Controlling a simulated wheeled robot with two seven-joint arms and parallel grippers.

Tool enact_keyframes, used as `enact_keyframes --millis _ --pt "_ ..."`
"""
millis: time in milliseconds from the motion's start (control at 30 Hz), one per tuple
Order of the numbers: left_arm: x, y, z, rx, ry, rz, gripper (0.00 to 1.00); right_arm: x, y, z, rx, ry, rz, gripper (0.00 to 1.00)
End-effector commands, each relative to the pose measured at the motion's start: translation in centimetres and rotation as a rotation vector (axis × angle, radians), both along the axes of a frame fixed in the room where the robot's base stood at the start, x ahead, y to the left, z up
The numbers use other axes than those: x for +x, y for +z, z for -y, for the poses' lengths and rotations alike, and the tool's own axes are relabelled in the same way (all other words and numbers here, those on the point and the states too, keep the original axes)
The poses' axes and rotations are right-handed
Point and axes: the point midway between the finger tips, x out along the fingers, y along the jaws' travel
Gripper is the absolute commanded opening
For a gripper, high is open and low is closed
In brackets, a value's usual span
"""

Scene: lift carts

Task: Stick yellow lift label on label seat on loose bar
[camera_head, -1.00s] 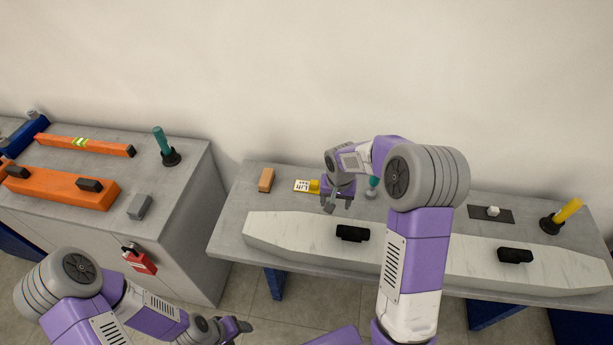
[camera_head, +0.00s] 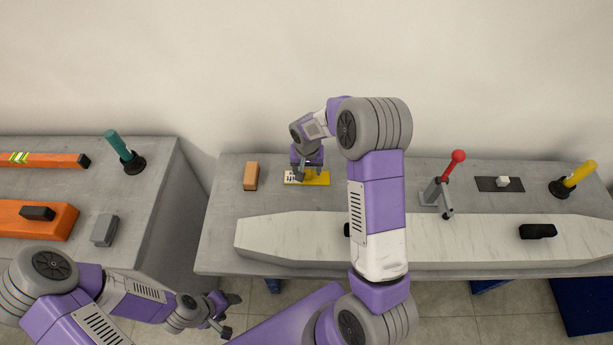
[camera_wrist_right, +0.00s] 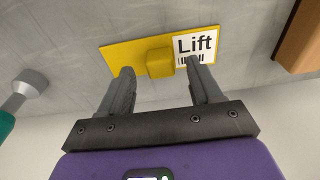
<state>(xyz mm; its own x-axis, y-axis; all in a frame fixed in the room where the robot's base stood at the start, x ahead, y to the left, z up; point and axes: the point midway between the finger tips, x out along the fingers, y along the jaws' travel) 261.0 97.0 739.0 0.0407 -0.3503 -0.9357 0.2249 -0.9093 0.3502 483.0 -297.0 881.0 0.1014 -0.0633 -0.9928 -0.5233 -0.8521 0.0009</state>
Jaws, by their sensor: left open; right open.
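The yellow lift label (camera_head: 320,178) lies flat at the back left of the right table. In the right wrist view the label (camera_wrist_right: 122,54) shows a white "Lift" panel with a barcode and a raised yellow tab. My right gripper (camera_head: 302,174) is just above it; in the wrist view its open fingers (camera_wrist_right: 163,78) point at the label, with the tab between their tips. I cannot tell whether they touch it. A long pale bar (camera_head: 460,232) lies along the front of that table, partly hidden by my right arm. I cannot make out a label seat. My left gripper (camera_head: 228,314) is open and empty, low at the left.
A tan block (camera_head: 250,176) lies left of the label. A red-knobbed lever (camera_head: 447,180), a dark pad (camera_head: 500,184) and a yellow-handled tool (camera_head: 572,180) stand to the right. The left cart holds orange bars (camera_head: 30,218), a grey block (camera_head: 104,230) and a teal-handled tool (camera_head: 124,152).

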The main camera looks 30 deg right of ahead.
Motion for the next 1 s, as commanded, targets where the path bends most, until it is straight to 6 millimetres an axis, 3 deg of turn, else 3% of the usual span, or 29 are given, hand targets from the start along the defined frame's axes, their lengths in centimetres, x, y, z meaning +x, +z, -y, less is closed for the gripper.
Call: enact_keyframes --millis 100,333,733,1000 --pt "0.01 -0.17 0.0 0.0 0.0 0.0 0.62 0.1 -1.0 0.06 0.0 0.001 0.0 0.64" --pt "0.02 -0.15 0.01 0.0 0.0 0.0 0.62 0.15 -1.07 0.06 0.0 0.001 0.001 0.64" --pt "0.01 -0.15 0.01 0.0 0.0 0.0 0.62 0.13 -1.05 0.06 0.0 0.001 0.001 0.04" --pt "0.01 -0.09 0.01 0.0 0.0 0.0 0.62 0.16 -0.7 0.08 0.0 0.0 0.002 0.04"
